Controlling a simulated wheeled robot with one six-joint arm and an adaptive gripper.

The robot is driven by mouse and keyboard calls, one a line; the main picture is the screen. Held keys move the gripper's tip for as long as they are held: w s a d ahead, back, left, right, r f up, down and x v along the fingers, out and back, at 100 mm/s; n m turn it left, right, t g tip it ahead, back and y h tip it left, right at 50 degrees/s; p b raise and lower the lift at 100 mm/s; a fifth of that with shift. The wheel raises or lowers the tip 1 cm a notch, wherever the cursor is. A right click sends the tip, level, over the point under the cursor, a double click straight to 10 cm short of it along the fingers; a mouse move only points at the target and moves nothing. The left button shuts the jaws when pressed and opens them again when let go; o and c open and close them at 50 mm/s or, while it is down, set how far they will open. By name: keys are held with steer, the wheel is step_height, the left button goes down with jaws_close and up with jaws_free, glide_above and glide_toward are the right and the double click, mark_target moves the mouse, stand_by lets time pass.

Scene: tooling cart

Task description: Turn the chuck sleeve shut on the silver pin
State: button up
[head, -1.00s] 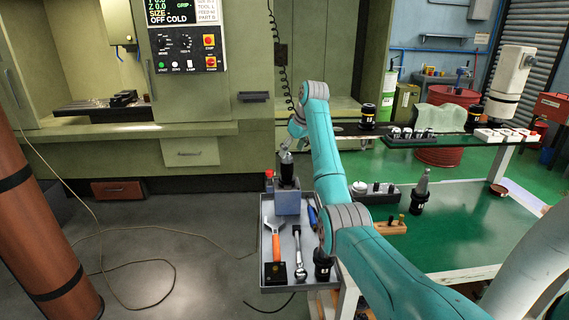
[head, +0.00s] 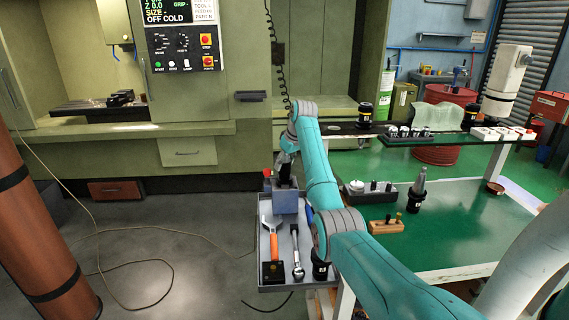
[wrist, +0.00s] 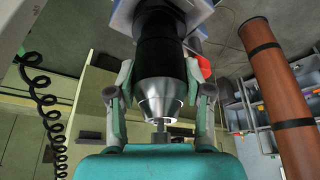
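The chuck, with a black body (wrist: 161,50) and a silver tapered sleeve (wrist: 160,97), fills the upper middle of the wrist view. The silver pin (wrist: 160,135) stands out of the sleeve's narrow mouth, towards my palm. My gripper (wrist: 160,72) has one finger on each side of the chuck. Whether the pads touch it or stand slightly apart cannot be told. In the head view the chuck (head: 284,177) sits on a blue-grey block (head: 285,201) at the tray's far end, mostly hidden by my gripper (head: 286,160).
The grey tray (head: 264,229) holds an orange-handled wrench (head: 272,240), a ratchet (head: 296,250) and a black box (head: 273,273). A red-capped item (head: 267,173) stands close beside the chuck. Tool holders stand on the green table (head: 455,220) to the right.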

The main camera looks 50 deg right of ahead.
steer(key=c, duration=0.4)
steer(key=shift+o, duration=0.2)
steer(key=m+h, duration=0.1)
steer(key=m, duration=0.3)
steer(key=shift+m+g+h, duration=0.3)
steer(key=shift+h, duration=0.1)
steer(key=shift+m+g+h, duration=0.6)
steer(key=shift+m, duration=1.6)
steer(key=o, duration=1.2)
steer(key=shift+c, duration=0.2)
